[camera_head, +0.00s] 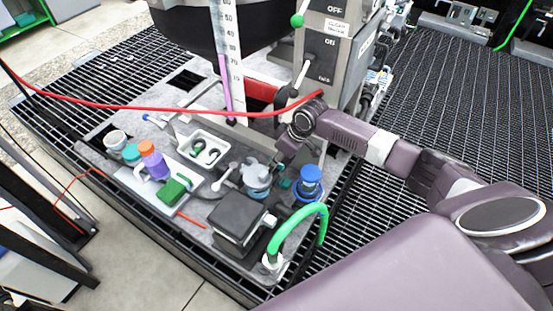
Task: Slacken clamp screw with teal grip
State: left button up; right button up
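A small teal piece (286,184), which looks like the clamp screw's grip, shows on the grey bench plate between a grey-blue round fitting (257,178) and a blue-topped part (309,178). It is small and partly covered, so its shape is unclear. My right arm comes in from the right, and its gripper (282,163) points down just above the teal piece. The fingers are dark and blurred against the fitting. I cannot tell whether they touch the teal piece or how far apart they are. My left gripper is out of view.
A green curved hose (300,228) and a dark box (239,216) stand in front. A red hose (170,109) crosses behind, near a graduated column (230,65) and a grey switch panel (330,50). Bottles (153,162) and a white tray (204,150) are at left.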

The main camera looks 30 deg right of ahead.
jog(key=v, duration=1.2)
jog(key=shift+w, duration=0.1)
